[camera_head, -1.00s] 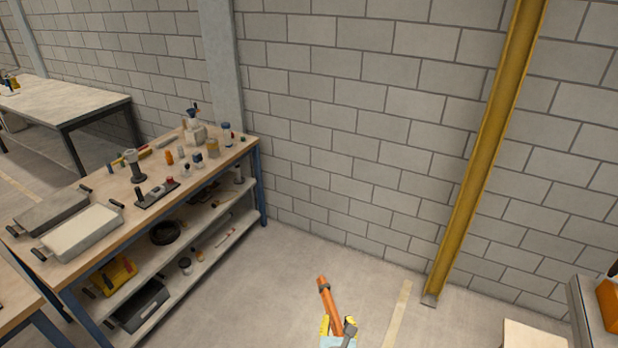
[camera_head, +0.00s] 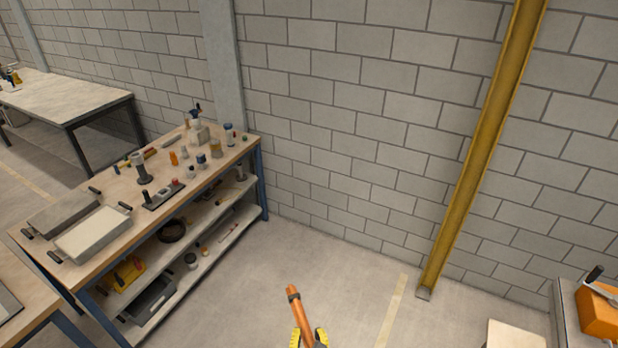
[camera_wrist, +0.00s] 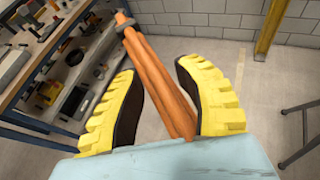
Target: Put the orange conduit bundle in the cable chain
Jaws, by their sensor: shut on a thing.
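The orange conduit bundle (camera_head: 295,303) shows at the bottom middle of the head view, with a dark band near its upper end. My gripper (camera_head: 309,338) holds it at the bottom edge of that view, clear of the workbench. In the wrist view the orange bundle (camera_wrist: 158,80) runs between the yellow-padded fingers of my gripper (camera_wrist: 160,100). It tilts toward the upper left, and its lower end is hidden behind the pale blue gripper body. I cannot make out the cable chain in either view.
A wooden-topped workbench (camera_head: 72,192) with trays, tools and bottles stands at the left, with shelves below. A yellow post (camera_head: 470,150) stands by the block wall. An orange object (camera_head: 600,312) sits on a grey unit at the right. Open floor (camera_head: 345,275) lies between.

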